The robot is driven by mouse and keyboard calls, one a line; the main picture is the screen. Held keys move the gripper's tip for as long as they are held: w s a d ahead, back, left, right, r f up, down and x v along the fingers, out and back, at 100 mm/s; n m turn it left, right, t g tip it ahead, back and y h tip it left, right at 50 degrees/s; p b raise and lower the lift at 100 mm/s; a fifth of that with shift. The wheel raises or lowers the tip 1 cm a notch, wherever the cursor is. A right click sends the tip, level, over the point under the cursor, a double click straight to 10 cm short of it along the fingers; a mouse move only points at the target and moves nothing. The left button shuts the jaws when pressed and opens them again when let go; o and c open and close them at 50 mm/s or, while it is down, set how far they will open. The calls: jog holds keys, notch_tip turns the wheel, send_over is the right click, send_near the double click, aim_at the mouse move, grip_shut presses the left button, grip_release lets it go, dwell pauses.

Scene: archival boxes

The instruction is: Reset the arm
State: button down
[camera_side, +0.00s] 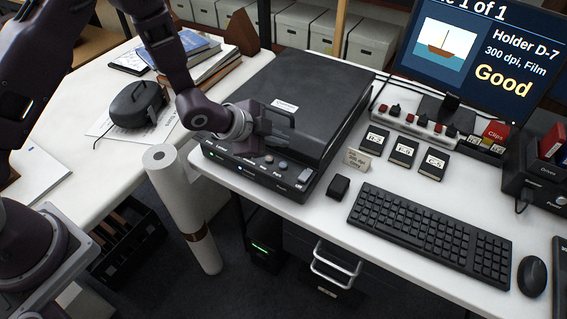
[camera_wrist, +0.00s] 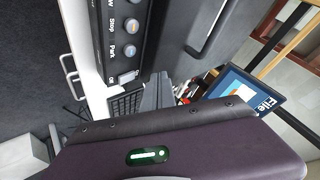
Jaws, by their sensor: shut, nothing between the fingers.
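My arm reaches over the left front of the black scanner (camera_side: 305,75) on the white desk. My gripper (camera_side: 272,127) is at the scanner's front edge, above its button panel; its dark fingers blend with the dark lid in the side view. In the wrist view, my gripper (camera_wrist: 157,92) shows grey fingers beyond the purple hand, shut with nothing between them. The panel shows there with its Stop button (camera_wrist: 131,25) and Park button (camera_wrist: 129,51). The scanner lid looks closed. I cannot tell whether the fingers touch the scanner.
A monitor (camera_side: 480,50) reads "Holder D-7", "300 dpi, Film", "Good". A keyboard (camera_side: 430,228), mouse (camera_side: 532,276) and several small black boxes stand right of the scanner. Books (camera_side: 200,62) and a black device (camera_side: 136,104) lie left.

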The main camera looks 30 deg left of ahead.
dwell(0.3)
jog(key=s+a+r+n+y, duration=0.2)
jog(key=s+a+r+n, duration=0.25)
jog(key=r, duration=0.55)
jog(key=s+a+r+n+y, duration=0.1)
jog(key=s+a+r+n, duration=0.3)
jog(key=r, duration=0.5)
jog(key=s+a+r+n+g, duration=0.1)
jog(key=s+a+r+n, duration=0.1)
jog(key=s, duration=1)
jog(key=s+a+r+n+g, duration=0.1)
jog(key=s+r+n, duration=0.2)
jog(key=s, duration=0.9)
jog(key=shift+a+r+g+y, duration=0.35)
jog(key=shift+r+g+y, duration=0.05)
